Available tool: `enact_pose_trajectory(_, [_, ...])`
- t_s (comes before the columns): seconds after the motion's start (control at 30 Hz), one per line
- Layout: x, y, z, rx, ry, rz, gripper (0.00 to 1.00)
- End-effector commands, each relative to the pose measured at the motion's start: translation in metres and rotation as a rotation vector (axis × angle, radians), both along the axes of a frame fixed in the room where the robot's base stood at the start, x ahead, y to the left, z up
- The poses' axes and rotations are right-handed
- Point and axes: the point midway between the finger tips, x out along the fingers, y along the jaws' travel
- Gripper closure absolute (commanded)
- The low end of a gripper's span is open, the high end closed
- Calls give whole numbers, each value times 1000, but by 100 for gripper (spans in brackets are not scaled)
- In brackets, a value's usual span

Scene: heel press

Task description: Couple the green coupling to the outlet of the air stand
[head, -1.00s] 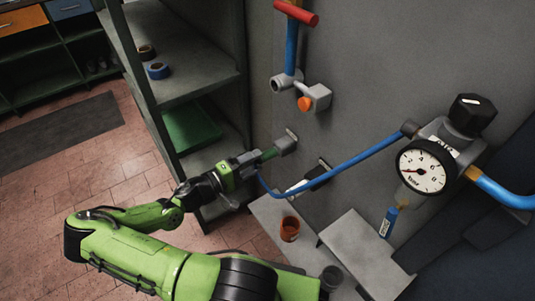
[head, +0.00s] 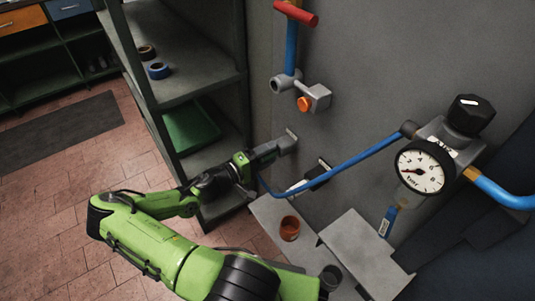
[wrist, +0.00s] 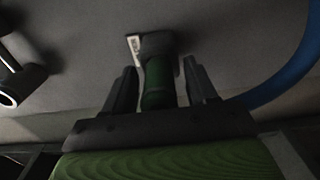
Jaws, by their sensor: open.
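The green coupling (wrist: 157,82) points out of a grey wall holder (wrist: 158,43) in the wrist view; the holder also shows in the head view (head: 287,143). My gripper (wrist: 160,88) is open, one finger on each side of the coupling, with small gaps visible. In the head view my gripper (head: 265,154) is at the holder and mostly hides the coupling. The air stand is a blue pipe (head: 291,48) with a red handle (head: 296,13). A grey fitting (head: 281,83) with a round open end, seemingly its outlet, sits below, beside a block with an orange button (head: 304,103).
A blue hose (head: 356,158) sags from the gauge regulator (head: 424,170) to near my gripper. A second dark holder (head: 320,174) with a white part is right of it. Grey ledges (head: 362,252), an orange-brown cup (head: 290,228) and a shelf rack (head: 205,82) are close.

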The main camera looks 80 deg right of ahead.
Motion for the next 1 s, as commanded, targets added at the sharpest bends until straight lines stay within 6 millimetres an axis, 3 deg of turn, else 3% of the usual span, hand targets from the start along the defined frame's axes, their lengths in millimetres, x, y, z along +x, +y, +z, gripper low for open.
enact_pose_trajectory(0.53, [0,0,0,1,-1,-1,43])
enact_pose_trajectory(0.9, [0,0,0,1,-1,0,100])
enact_pose_trajectory(1.0, [0,0,0,1,-1,-1,100])
